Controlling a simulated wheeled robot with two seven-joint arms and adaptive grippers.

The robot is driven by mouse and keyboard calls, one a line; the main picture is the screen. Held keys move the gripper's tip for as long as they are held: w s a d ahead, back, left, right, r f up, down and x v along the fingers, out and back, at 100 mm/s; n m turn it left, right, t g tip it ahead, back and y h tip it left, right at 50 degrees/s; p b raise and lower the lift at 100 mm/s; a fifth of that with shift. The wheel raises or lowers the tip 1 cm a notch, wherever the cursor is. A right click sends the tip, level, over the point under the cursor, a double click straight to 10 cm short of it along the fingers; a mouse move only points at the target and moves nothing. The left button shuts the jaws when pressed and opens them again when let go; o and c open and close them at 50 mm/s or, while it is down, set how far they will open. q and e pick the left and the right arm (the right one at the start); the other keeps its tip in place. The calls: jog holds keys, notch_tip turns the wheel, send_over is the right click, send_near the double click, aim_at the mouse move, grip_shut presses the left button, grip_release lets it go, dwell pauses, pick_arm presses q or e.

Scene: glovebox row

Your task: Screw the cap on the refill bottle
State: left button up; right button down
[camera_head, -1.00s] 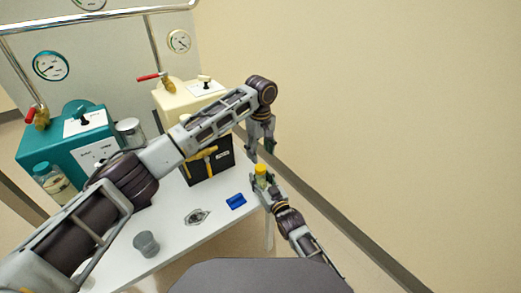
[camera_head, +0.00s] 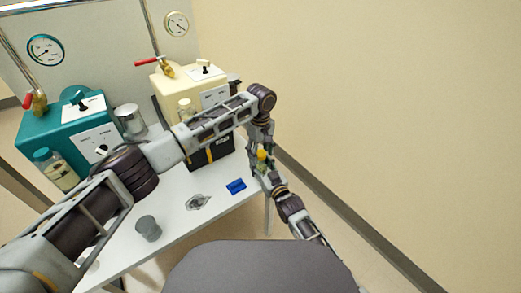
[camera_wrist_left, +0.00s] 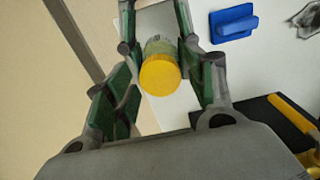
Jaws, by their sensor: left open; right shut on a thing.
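The yellow cap (camera_head: 262,154) sits on top of the small refill bottle, and how tightly it is seated I cannot tell. In the left wrist view the round cap (camera_wrist_left: 160,75) lies between my open left fingers, with part of the greenish clear bottle (camera_wrist_left: 158,46) showing behind it. My left gripper (camera_head: 262,148) comes down from above with its fingers on either side of the cap; gaps show beside the cap. My right gripper (camera_head: 262,168) is shut on the bottle and holds it off the table's right edge. The bottle's lower part is mostly hidden by the right fingers.
A blue block (camera_head: 236,187), a metallic patch (camera_head: 197,202) and a grey cup (camera_head: 148,228) are on the white table (camera_head: 175,225). A black box (camera_head: 213,152) with yellow parts stands behind, beside the cream (camera_head: 190,90) and teal (camera_head: 75,135) units.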

pick_arm(q)
jog(key=shift+c, duration=0.4)
jog(key=c, duration=1)
